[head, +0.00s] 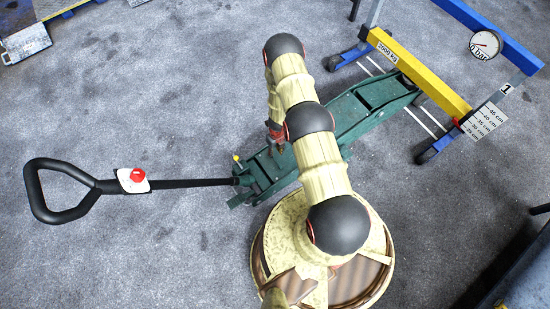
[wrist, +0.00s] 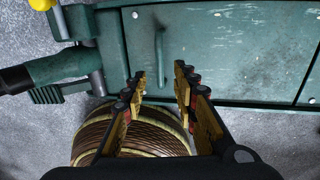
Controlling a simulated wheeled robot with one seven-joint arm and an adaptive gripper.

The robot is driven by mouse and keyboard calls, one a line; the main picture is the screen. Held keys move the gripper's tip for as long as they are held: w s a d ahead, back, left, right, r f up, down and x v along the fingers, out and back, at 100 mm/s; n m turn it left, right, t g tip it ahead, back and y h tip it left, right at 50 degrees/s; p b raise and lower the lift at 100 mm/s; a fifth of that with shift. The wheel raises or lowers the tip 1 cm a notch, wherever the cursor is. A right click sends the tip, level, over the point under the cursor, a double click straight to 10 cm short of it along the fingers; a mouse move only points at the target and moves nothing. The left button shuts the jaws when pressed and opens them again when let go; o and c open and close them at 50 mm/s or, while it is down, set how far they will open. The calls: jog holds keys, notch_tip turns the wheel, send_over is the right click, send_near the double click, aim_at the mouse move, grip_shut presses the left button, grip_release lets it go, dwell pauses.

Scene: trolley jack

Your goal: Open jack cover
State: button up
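The green trolley jack (head: 360,118) lies on the carpet, partly hidden behind my arm. Its black handle (head: 180,184) reaches out to the left and ends in a loop grip. In the wrist view the jack's flat green cover (wrist: 235,50) fills the upper right, with a thin upright green bar handle (wrist: 160,58) near its left side. In the head view my gripper (head: 277,145) is small and over the jack's rear part.
A red button on a white plate (head: 133,179) sits on the handle. A yellow and blue press frame (head: 425,75) with a round gauge (head: 485,45) stands at the upper right near the jack's far end. Carpet (head: 130,260) is clear at lower left.

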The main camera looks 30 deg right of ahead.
aim_at(275, 159)
notch_tip(275, 159, down, 7)
jog(key=b, duration=0.3)
jog(key=shift+a, duration=0.15)
jog(key=shift+c, duration=0.6)
grip_shut()
